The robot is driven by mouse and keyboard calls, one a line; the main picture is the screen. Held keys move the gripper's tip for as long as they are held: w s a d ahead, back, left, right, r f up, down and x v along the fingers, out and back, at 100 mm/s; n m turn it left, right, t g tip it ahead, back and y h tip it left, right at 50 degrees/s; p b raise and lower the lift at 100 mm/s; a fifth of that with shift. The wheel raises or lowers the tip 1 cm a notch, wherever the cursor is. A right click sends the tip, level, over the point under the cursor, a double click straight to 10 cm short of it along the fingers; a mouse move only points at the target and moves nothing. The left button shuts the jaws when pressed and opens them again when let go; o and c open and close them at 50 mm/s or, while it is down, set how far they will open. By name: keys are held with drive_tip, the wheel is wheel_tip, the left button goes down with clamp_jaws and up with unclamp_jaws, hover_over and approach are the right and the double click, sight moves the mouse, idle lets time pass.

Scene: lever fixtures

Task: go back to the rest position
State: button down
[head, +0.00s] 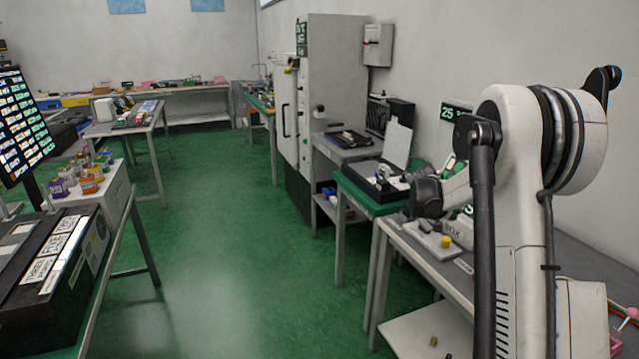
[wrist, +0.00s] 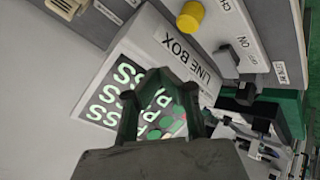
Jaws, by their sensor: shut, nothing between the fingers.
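My gripper (wrist: 160,80) shows at the bottom middle of the wrist view, its dark fingers shut with nothing held. Beyond it is a light grey box labelled LINE BOX (wrist: 205,50), with a yellow round button (wrist: 190,16) and a dark switch lever (wrist: 228,60) near an ON mark. The gripper appears apart from the button and lever. A lit display with green PASS lettering (wrist: 112,92) is partly behind the fingers. In the head view my arm reaches over the right-hand bench, and the yellow button (head: 445,242) sits just below its dark end. The fingertips are not clear there.
The grey bench (head: 408,238) stands against the right wall, beside a green-topped table (head: 352,190) with a dark device and upright panel. A tall grey cabinet (head: 335,80) stands further back. The green floor (head: 220,240) in the middle is clear. Benches with equipment line the left.

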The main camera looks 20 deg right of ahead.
drive_tip(key=s+a+r+n+t+y, duration=0.1)
drive_tip(key=s+a+r, duration=0.4)
drive_tip(key=a, duration=0.3)
drive_tip(key=s+a+r+n+t+y, duration=0.15)
drive_tip(key=s+a+r, duration=0.25)
drive_tip(key=a, duration=0.5)
drive_tip(key=s+a+r+y, duration=0.2)
drive_tip(key=s+a+r, duration=0.3)
drive_tip(key=a, duration=0.3)
drive_tip(key=s+a+f+n+t+y, duration=0.1)
drive_tip(key=s+a+f+y, duration=0.1)
drive_tip(key=s+a, duration=0.8)
drive_tip(key=s+a+f+n+t+y, duration=0.1)
drive_tip(key=s+a+f+n+y, duration=0.1)
drive_tip(key=s+a, duration=0.7)
drive_tip(key=s, duration=0.3)
drive_tip(key=shift+s+a+f, duration=0.35)
drive_tip(key=shift+a, duration=0.05)
idle(2.9)
